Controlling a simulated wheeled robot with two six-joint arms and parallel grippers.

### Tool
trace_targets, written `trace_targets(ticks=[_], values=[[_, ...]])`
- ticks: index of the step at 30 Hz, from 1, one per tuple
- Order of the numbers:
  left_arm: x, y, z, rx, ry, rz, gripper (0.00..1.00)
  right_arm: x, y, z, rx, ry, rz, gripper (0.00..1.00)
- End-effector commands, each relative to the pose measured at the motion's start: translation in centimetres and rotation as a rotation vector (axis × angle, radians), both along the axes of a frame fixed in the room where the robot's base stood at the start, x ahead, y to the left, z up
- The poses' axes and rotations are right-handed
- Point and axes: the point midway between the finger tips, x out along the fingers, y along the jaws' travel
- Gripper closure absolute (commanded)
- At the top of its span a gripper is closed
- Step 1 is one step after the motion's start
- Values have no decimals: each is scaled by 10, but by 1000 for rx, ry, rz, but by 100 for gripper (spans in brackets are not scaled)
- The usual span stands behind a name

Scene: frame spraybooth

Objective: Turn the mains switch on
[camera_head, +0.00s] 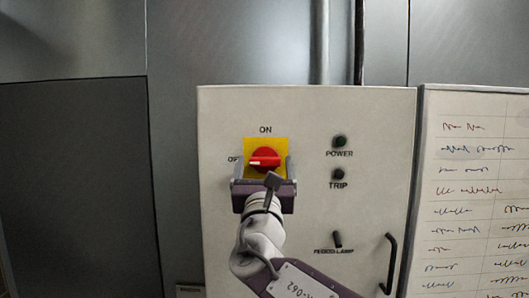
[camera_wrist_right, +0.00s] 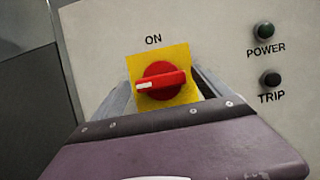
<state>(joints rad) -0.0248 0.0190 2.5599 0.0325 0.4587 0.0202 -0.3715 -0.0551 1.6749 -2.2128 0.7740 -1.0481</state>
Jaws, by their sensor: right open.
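The mains switch (camera_head: 265,158) is a red rotary knob on a yellow plate (camera_head: 280,145) on the cabinet front. Its handle lies about level, with the white mark at the left, towards the partly hidden "OFF" label; "ON" is printed above. It also shows in the right wrist view (camera_wrist_right: 162,82). My right gripper (camera_head: 264,162) is open, with one finger on each side of the knob. In the right wrist view the fingers (camera_wrist_right: 162,85) flank the yellow plate with gaps to the knob. I cannot tell how far they are from the panel. My left gripper is not in view.
A whiteboard (camera_head: 475,200) with writing stands to the right. Grey wall panels (camera_head: 75,190) are at the left.

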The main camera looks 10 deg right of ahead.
Motion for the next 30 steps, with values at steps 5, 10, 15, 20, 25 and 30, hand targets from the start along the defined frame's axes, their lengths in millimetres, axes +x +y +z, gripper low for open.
trace_targets(ticks=[5, 10, 15, 20, 25, 30], values=[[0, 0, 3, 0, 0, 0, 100, 4, -1, 1, 1, -1, 0, 13], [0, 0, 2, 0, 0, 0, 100, 4, -1, 1, 1, 0, 0, 24], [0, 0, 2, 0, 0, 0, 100, 4, -1, 1, 1, 0, 0, 71], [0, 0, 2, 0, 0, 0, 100, 4, -1, 0, 5, -1, 0, 75], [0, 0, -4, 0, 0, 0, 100, 4, -1, -1, 41, -12, 1, 75], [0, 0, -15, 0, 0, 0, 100, 4, 0, -3, 135, -39, 2, 75]])
